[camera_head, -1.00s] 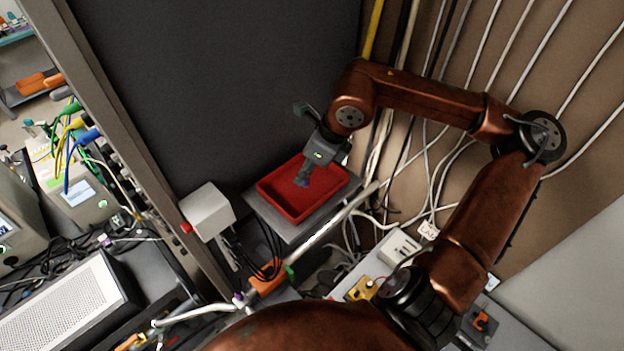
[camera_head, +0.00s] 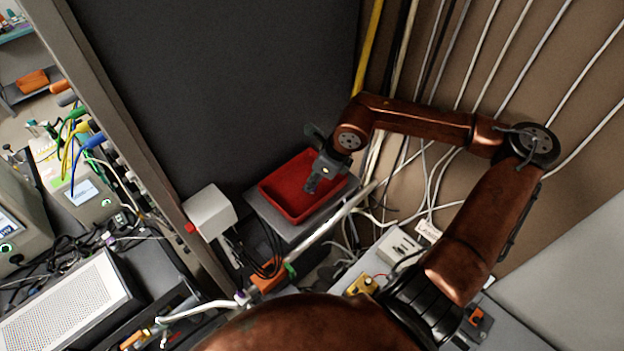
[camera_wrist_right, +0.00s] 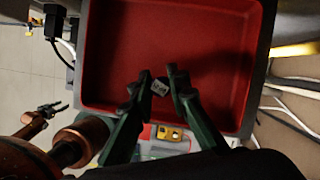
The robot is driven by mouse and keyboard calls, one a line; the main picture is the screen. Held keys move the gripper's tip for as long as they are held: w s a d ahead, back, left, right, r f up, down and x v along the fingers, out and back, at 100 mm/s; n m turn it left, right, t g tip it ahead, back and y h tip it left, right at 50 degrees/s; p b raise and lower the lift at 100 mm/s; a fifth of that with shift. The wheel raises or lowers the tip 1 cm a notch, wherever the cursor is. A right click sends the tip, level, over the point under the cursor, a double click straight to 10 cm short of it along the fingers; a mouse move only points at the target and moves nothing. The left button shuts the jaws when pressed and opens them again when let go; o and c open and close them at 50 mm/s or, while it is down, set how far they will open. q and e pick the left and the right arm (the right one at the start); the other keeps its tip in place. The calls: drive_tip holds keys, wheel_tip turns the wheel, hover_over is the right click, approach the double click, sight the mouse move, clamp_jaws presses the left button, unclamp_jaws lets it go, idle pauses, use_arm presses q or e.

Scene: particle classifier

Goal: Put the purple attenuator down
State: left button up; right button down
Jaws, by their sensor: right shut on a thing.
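My right gripper (camera_head: 311,187) is over the red tray (camera_head: 284,201), toward its right side, with its fingers pointing down. In the right wrist view the gripper (camera_wrist_right: 159,82) is shut on a small piece, the attenuator (camera_wrist_right: 159,89), between its dark fingertips. The gap between the piece and the tray floor cannot be judged.
The tray sits on a grey platform (camera_head: 262,208) beside a white box with a red button (camera_head: 210,211). A tall dark panel (camera_head: 220,90) stands behind. Cables run down the brown wall at right. A pale rod passes along the platform's front.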

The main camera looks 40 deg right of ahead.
drive_tip(key=shift+f+b, duration=0.4)
drive_tip(key=shift+b, duration=0.1)
drive_tip(key=c, duration=1.8)
unclamp_jaws()
drive_tip(key=shift+r, duration=0.1)
drive_tip(key=shift+c, duration=0.2)
drive_tip(key=shift+r, duration=0.1)
drive_tip(key=shift+s+d+r+p, duration=0.1)
drive_tip(key=shift+r+p, duration=0.25)
drive_tip(key=shift+p, duration=0.2)
drive_tip(key=shift+v, duration=1.25)
drive_tip(key=v, duration=0.9)
drive_tip(key=shift+r, duration=0.1)
